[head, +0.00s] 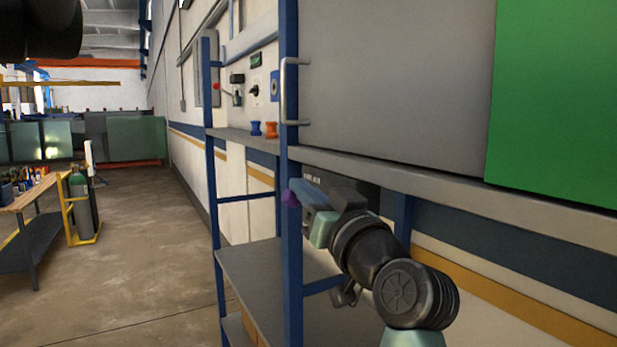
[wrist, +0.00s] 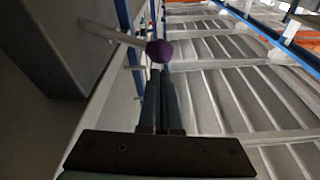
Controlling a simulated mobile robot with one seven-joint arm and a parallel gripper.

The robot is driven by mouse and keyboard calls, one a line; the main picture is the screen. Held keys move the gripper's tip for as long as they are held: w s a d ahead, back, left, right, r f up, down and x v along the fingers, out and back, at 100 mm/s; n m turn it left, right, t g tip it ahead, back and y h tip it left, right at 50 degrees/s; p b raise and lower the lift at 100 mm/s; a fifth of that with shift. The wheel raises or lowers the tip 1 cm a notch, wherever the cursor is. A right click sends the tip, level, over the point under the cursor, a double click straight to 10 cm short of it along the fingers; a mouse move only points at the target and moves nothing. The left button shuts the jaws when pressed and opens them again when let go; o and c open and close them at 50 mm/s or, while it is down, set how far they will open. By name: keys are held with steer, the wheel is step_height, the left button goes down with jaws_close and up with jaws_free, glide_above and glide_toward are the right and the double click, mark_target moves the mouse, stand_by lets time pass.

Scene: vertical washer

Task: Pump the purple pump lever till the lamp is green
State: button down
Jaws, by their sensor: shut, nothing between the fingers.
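The purple knob of the pump lever (head: 289,198) shows in the head view beside the blue front post of the rack. In the wrist view the purple knob (wrist: 160,50) sits at the end of a thin grey rod, which runs up and left toward a grey box. My gripper (head: 298,190) is shut and empty, with its fingertips right by the knob. In the wrist view my gripper's fingers (wrist: 157,75) end just below the knob; I cannot tell whether they touch it. I cannot make out a lamp or its colour.
The blue rack post (head: 291,240) stands close by my fingertips. A grey cabinet (head: 400,80) with a handle (head: 287,92) and a green panel (head: 555,100) is above my arm. A lower shelf (head: 262,270) lies below.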

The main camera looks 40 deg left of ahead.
steer(key=shift+f, duration=0.1)
steer(key=shift+s+f+n+b, duration=0.2)
steer(key=shift+n+b, duration=0.3)
steer(key=shift+b, duration=0.45)
